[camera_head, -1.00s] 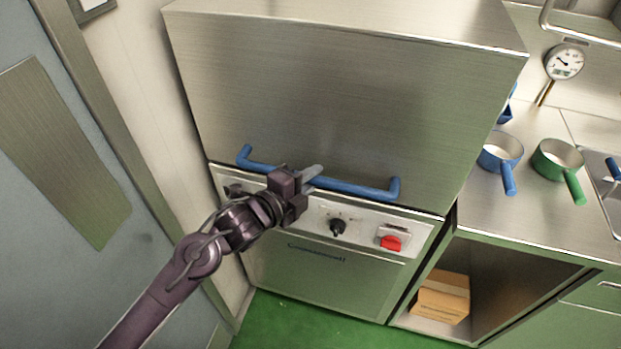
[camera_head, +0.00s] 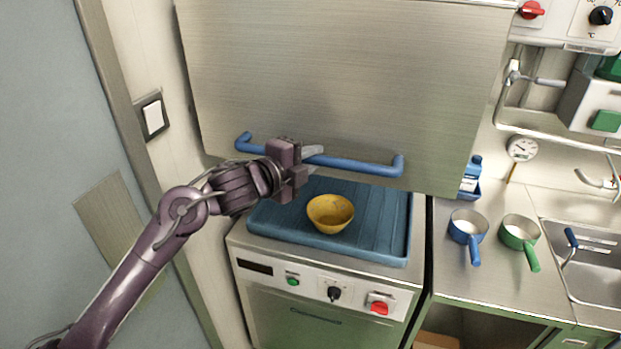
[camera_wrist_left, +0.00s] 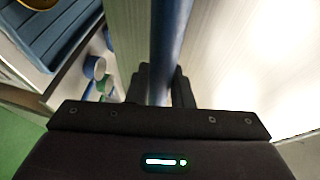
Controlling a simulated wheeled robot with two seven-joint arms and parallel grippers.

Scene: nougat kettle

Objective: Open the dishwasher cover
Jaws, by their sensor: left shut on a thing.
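The dishwasher cover (camera_head: 340,80) is a large brushed-steel hood, raised above the machine's base. Its blue bar handle (camera_head: 365,167) runs along the lower front edge, and the handle also shows in the left wrist view (camera_wrist_left: 168,45). My left gripper (camera_head: 308,163) is shut on the handle, left of its middle; the wrist view shows the bar between its fingers (camera_wrist_left: 165,85). Under the cover, a blue ribbed rack (camera_head: 275,226) holds a yellow bowl (camera_head: 330,213). The control panel (camera_head: 260,267) with a green button and red switch is on the base. My right gripper is not in view.
A blue pan (camera_head: 467,228) and a green pan (camera_head: 519,232) stand on the steel counter at the right, beside a sink (camera_head: 590,270). A wall and door (camera_head: 70,100) are close on the left. Pipes and a dial gauge (camera_head: 522,148) are at the back right.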

